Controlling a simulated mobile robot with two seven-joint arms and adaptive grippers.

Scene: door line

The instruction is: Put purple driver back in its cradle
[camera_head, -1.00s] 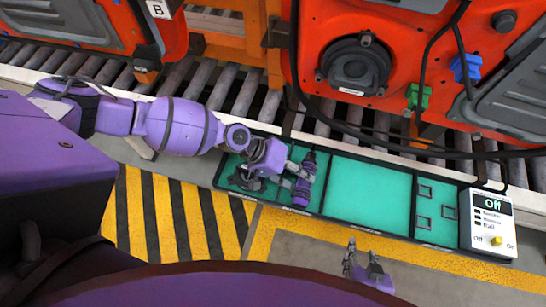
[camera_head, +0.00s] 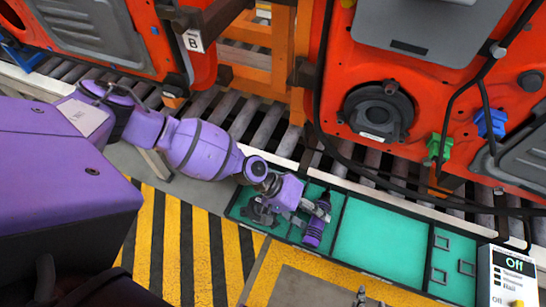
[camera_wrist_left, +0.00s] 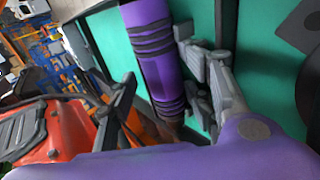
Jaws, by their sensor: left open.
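The purple driver (camera_head: 315,230), with dark bands, lies in a narrow teal compartment of the tray (camera_head: 335,258). In the left wrist view the driver (camera_wrist_left: 160,65) shows between the spread fingers, its dark end partly hidden by them. My left gripper (camera_head: 308,209) is open beside the driver's dark end; I cannot tell if a finger touches it. A dark bracket-like fixture (camera_head: 262,212) sits in the leftmost compartment, partly hidden by my gripper; I cannot tell if it is the cradle. My right gripper (camera_head: 362,298) barely shows at the bottom edge.
The wide teal compartment (camera_head: 380,240) is empty. Behind the tray run conveyor rollers (camera_head: 245,115), orange-red doors (camera_head: 440,100) and hanging black cables.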

